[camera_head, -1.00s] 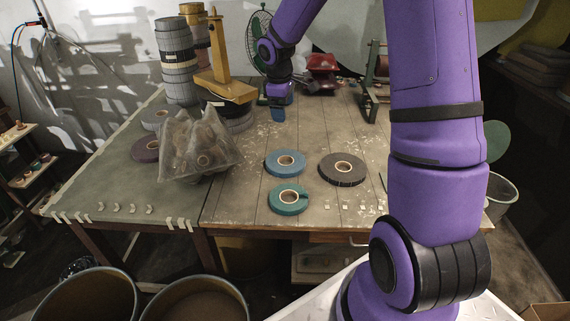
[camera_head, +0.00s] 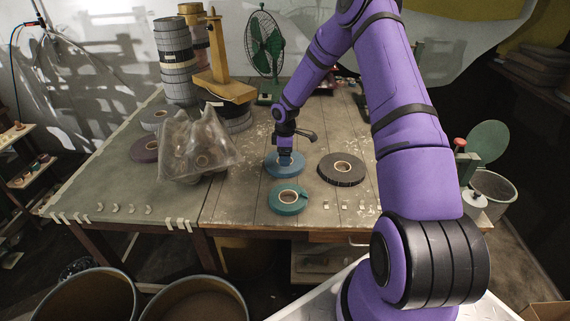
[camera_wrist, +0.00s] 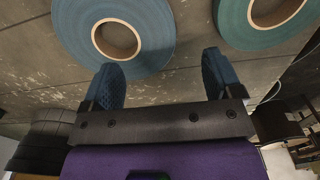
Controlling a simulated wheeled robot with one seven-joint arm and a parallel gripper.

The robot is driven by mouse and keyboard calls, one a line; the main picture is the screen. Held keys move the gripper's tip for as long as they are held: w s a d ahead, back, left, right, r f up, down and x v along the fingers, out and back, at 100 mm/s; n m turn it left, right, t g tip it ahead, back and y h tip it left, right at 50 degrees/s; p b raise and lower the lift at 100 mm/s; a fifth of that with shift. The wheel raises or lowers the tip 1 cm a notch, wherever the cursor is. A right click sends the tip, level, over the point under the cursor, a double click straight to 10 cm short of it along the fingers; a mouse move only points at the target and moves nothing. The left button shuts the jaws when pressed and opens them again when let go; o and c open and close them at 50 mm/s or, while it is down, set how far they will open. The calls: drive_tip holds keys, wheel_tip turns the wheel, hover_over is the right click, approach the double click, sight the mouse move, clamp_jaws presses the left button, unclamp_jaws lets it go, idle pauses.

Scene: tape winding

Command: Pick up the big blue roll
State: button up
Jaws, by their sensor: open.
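The big blue roll (camera_head: 271,168) lies flat on the wooden table, behind the teal roll (camera_head: 289,201). My gripper (camera_head: 286,158) is above the far part of the blue roll and hides some of it. In the wrist view the blue roll (camera_wrist: 150,38) lies ahead of my gripper (camera_wrist: 165,75), with its cardboard core left of the middle. The two blue fingers are spread with nothing between them. The left fingertip overlaps the roll's near rim in that view; I cannot tell whether it touches. The teal roll (camera_wrist: 235,30) shows at the upper right.
A dark grey roll (camera_head: 342,170) lies to the right of the blue roll. A clear plastic bag (camera_head: 197,148) with rolls inside sits to the left. A stack of rolls (camera_head: 178,65), a yellow stand (camera_head: 222,85) and a green fan (camera_head: 263,42) stand behind.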

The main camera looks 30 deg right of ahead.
sight(284, 169)
drive_tip(key=f, duration=0.7)
drive_tip(key=shift+w+f, duration=0.2)
drive_tip(key=shift+w, duration=0.15)
drive_tip(key=c, duration=1.2)
